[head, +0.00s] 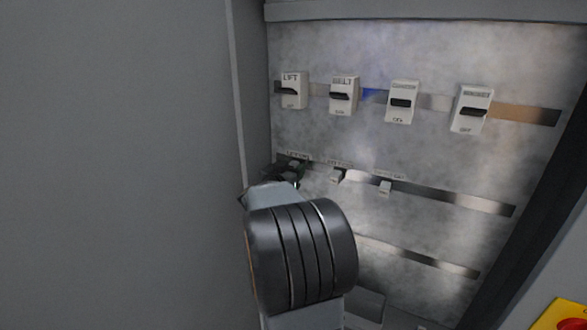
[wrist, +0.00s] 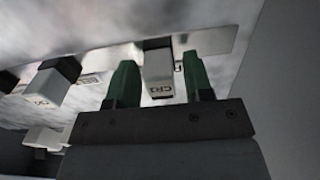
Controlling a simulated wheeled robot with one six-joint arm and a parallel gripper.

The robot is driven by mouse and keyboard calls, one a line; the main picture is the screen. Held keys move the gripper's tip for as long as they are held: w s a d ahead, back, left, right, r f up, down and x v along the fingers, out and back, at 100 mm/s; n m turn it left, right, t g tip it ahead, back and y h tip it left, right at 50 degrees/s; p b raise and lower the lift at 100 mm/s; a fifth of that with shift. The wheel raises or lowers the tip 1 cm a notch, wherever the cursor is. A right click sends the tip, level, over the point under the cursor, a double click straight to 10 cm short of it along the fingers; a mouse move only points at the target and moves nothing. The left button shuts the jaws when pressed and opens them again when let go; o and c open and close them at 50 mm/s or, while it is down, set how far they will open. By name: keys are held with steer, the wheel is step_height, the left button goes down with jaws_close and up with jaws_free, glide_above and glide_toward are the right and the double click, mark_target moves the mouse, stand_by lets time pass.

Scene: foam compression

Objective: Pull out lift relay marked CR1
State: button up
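The lift relay marked CR1 (wrist: 158,72) is a small white block on a dark base, seated on the metal rail in the wrist view. My gripper (wrist: 160,80) has one green finger on each side of it, with a visible gap on both sides. The fingers are open and do not appear to touch the relay. In the head view my gripper (head: 286,172) is at the left end of the middle rail and hides the relay there.
Two more relays, one (head: 336,175) near and one (head: 385,187) farther right, sit on the same rail. Breakers marked LIFT (head: 292,90) and BELT (head: 343,95) and two others are on the rail above. The cabinet's left wall (head: 250,110) is close to my gripper.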

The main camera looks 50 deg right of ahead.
jaws_close()
steer(key=shift+a, duration=0.1)
stand_by(0.3)
steer(key=shift+p+v, duration=0.65)
steer(key=shift+v, duration=2.25)
